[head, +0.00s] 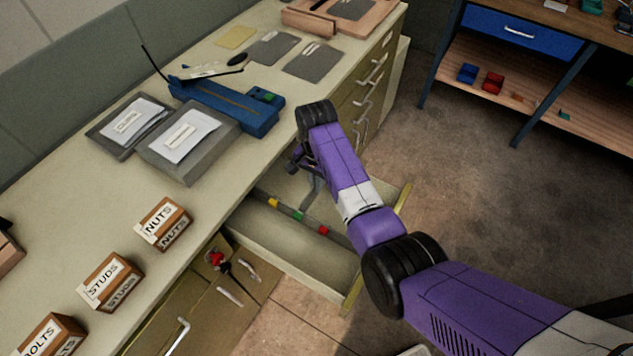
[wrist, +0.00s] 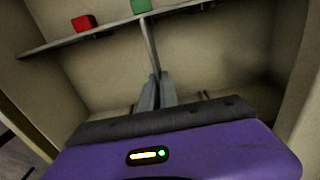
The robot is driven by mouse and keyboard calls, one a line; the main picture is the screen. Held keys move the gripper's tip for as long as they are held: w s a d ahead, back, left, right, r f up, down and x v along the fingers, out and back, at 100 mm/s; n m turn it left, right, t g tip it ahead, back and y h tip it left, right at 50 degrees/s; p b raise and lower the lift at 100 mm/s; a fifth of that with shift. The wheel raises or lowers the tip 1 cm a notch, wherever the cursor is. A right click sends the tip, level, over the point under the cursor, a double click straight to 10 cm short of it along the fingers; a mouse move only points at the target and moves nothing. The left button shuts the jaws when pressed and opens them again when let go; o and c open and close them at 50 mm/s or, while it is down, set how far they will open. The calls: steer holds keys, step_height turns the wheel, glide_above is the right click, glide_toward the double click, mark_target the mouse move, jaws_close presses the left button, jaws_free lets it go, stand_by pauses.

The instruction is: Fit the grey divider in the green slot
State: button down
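The grey divider (wrist: 150,45) shows nearly edge-on in the wrist view as a thin upright strip. My gripper (wrist: 156,82) is closed around its near end. The far end of the divider reaches the rail just below the green marker (wrist: 140,6); I cannot tell whether it sits in the slot. In the head view my gripper (head: 298,160) is over the open drawer, largely hidden by my arm, and the divider (head: 309,187) hangs below it. The green marker (head: 298,216) is on the drawer's rail, between a yellow and a red one.
The open drawer (head: 290,255) has walls close around my gripper. The red marker (wrist: 84,22) is left of the green one in the wrist view. The counter above holds a blue tool (head: 225,103), trays and labelled boxes (head: 163,223). Floor at the right is clear.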

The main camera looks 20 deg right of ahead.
steer(key=shift+f+b, duration=0.95)
steer(key=shift+f, duration=0.45)
steer(key=c, duration=1.5)
jaws_free()
steer(key=shift+c, duration=0.2)
steer(key=shift+r, duration=0.1)
step_height(320, 180, up, 8)
steer(key=shift+f, duration=0.15)
